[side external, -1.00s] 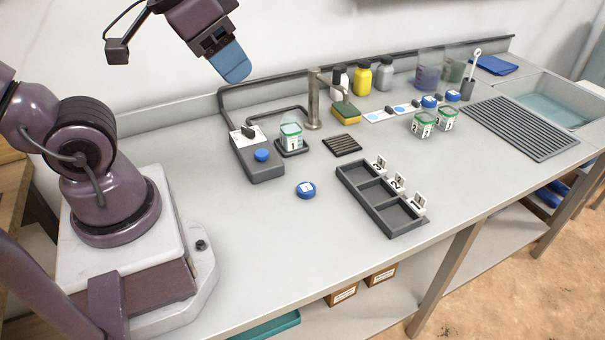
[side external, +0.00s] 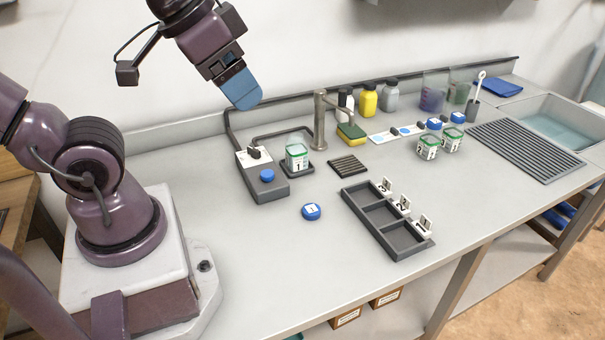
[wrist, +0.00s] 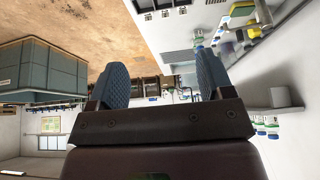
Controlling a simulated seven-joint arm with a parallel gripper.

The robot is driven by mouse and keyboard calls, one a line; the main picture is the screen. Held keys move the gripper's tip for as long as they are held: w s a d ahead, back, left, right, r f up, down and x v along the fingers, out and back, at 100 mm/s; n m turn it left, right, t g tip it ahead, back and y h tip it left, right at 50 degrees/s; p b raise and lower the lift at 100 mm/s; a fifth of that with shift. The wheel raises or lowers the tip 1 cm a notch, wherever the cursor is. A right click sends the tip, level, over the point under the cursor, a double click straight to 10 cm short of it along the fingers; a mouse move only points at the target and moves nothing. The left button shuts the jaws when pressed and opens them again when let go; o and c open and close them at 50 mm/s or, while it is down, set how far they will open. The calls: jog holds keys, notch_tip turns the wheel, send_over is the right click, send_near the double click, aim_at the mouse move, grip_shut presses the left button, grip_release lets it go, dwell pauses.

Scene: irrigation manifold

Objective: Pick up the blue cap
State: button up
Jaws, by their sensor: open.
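A round blue cap (side external: 312,211) with a white mark on top lies on the grey bench, left of the dark tray (side external: 400,246). My gripper (side external: 242,92) is high above the bench in the side view, up and left of the cap and well apart from it. In the wrist view my gripper (wrist: 164,82) shows two blue fingers spread wide with nothing between them. I cannot clearly make out the loose cap in the wrist view.
A grey box with a blue knob (side external: 267,175), an uncapped jar (side external: 296,156) and a tap (side external: 319,122) stand behind the cap. Two blue-capped jars (side external: 428,148) (side external: 452,139) stand farther right. Bench around the cap is clear.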

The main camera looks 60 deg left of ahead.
jog(key=n+g, duration=0.6)
jog(key=n, duration=1.5)
send_over(311, 209)
notch_tip(311, 209, down, 22)
jog(key=f, duration=0.1)
notch_tip(311, 209, down, 12)
jog(key=shift+f, duration=0.1)
jog(key=c, duration=1)
